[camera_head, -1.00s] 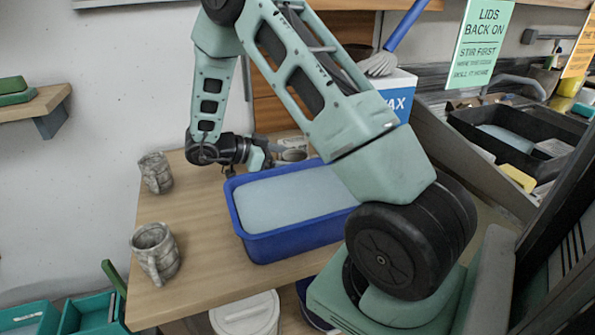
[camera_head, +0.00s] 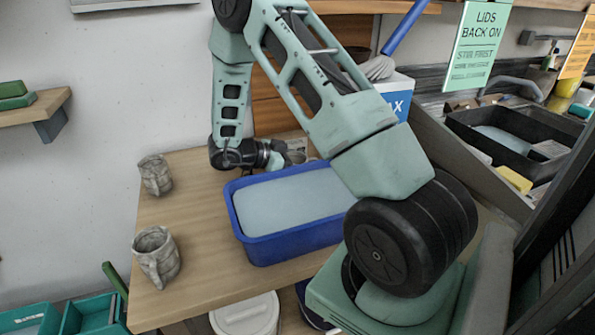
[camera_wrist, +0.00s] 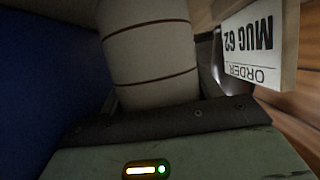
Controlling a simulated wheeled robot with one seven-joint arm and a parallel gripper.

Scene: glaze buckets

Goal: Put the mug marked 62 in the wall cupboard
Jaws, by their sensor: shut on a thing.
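A pale grey mug with thin dark bands (camera_wrist: 150,55) fills the middle of the wrist view. A white card (camera_wrist: 256,45) reading "ORDER MUG 62", upside down, is just right of it. My gripper (camera_head: 279,160) is behind the blue tub, shut on the banded mug. In the head view my gripper and arm largely hide this mug (camera_head: 297,157). Whether it stands on the table or is lifted I cannot tell. Two mottled grey mugs stand upright on the table's left side, one at the back (camera_head: 155,175) and one in front (camera_head: 156,257). I cannot make out the wall cupboard.
The blue tub (camera_head: 262,252) of pale liquid sits mid-table, close in front of my gripper; its blue wall fills the wrist view's left. The wooden table (camera_head: 200,215) is bare between the tub and the mottled mugs. A wall shelf (camera_head: 35,112) holds green items at left.

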